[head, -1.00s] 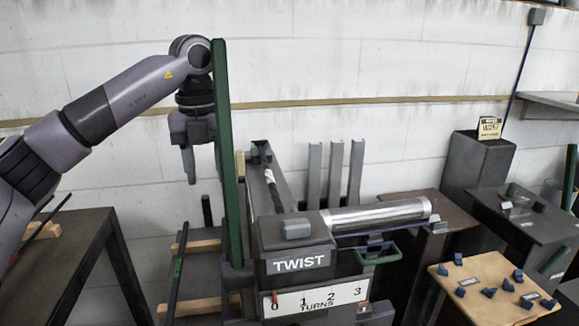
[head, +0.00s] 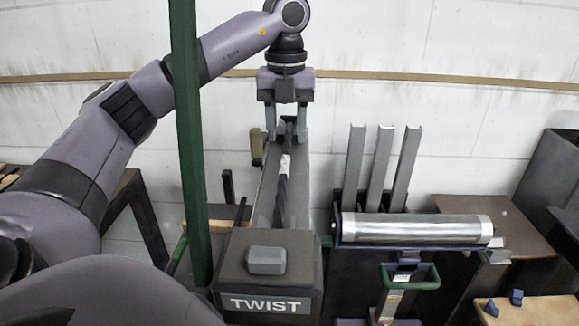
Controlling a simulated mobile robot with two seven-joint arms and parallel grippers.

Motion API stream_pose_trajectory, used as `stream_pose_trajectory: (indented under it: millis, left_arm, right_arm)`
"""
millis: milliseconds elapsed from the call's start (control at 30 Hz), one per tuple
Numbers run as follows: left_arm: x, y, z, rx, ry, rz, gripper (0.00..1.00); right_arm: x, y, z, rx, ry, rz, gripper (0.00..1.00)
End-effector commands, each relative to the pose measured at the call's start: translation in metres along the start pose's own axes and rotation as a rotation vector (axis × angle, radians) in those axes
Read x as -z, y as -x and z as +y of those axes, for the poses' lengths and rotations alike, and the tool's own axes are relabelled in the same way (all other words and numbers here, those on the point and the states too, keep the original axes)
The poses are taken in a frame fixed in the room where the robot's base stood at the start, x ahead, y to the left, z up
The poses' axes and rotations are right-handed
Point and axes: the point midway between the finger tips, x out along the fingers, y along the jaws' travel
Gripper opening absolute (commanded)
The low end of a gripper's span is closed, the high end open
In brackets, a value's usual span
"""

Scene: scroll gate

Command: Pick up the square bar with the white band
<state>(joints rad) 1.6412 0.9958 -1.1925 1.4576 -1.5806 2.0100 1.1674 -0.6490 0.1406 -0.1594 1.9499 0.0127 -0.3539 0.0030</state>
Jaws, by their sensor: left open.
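The dark square bar (head: 281,198) has a white band (head: 285,163) near its far part and looks twisted along its length. It lies lengthwise in a grey channel (head: 264,197) behind the block marked TWIST (head: 268,303). My left gripper (head: 286,137) points down with its fingers apart, over the far end of the bar beyond the white band. The bar's far end shows between the fingers; I cannot tell whether they touch it. My right gripper is not in view.
A tall green post (head: 187,140) stands in front of my left arm. A silver roller (head: 415,228) and several upright grey channels (head: 380,165) are at the right. A green handle (head: 411,278) hangs below the roller. A wooden board (head: 530,310) is at lower right.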

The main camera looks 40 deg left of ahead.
Motion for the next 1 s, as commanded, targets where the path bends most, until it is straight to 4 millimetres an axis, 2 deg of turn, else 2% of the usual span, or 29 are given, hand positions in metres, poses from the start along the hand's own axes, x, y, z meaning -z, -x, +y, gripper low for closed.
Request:
stream_pose_trajectory:
  millis: [167, 400, 700, 767, 833, 867, 1000]
  left_arm:
    - [0.003, -0.020, 0.002, -0.002, 0.000, 0.001, 0.45]
    - [0.007, -0.051, 0.004, -0.002, 0.001, 0.000, 0.45]
    - [0.007, -0.056, 0.004, 0.000, 0.001, -0.002, 0.45]
    - [0.007, -0.056, 0.004, 0.000, 0.001, -0.002, 0.28]
    - [0.007, -0.056, 0.004, 0.000, 0.001, -0.001, 0.06]
    - [0.007, -0.056, 0.004, 0.000, 0.001, -0.001, 0.00]
    - [0.007, -0.056, 0.004, 0.000, 0.001, -0.001, 0.00]
  right_arm:
    - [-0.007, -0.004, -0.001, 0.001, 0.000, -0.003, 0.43]
    - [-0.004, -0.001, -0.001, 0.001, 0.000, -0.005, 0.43]
    - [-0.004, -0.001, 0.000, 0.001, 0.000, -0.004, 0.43]
    - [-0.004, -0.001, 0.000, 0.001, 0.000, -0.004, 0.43]
    - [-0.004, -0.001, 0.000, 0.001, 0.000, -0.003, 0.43]
    - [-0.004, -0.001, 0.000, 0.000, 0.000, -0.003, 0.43]
    - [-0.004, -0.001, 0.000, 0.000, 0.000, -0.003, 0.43]
